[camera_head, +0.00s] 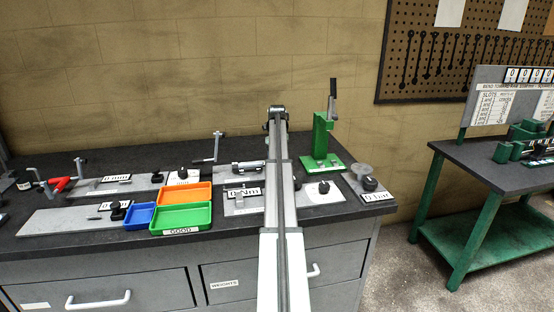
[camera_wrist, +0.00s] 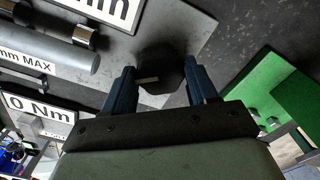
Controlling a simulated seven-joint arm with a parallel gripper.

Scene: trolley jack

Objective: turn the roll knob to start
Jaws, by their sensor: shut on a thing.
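A black faceted knob (camera_wrist: 160,70) with a pale pointer mark sits on a grey plate (camera_wrist: 190,30) in the wrist view. My gripper (camera_wrist: 161,82) has one blue finger on each side of it and is shut on it. The pointer mark faces the lower left of the picture. In the head view my own arm covers the gripper and this knob. The plate's silver cylinder (camera_head: 248,167) shows just left of the arm there, and also in the wrist view (camera_wrist: 45,45).
Right of my arm are a knob on a small plate (camera_head: 324,188), a green press (camera_head: 322,145) and a dial knob (camera_head: 370,184). Left are orange (camera_head: 184,187), green (camera_head: 181,217) and blue (camera_head: 138,216) trays. A "0 Nm" sign (camera_wrist: 38,115) stands near the gripper.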

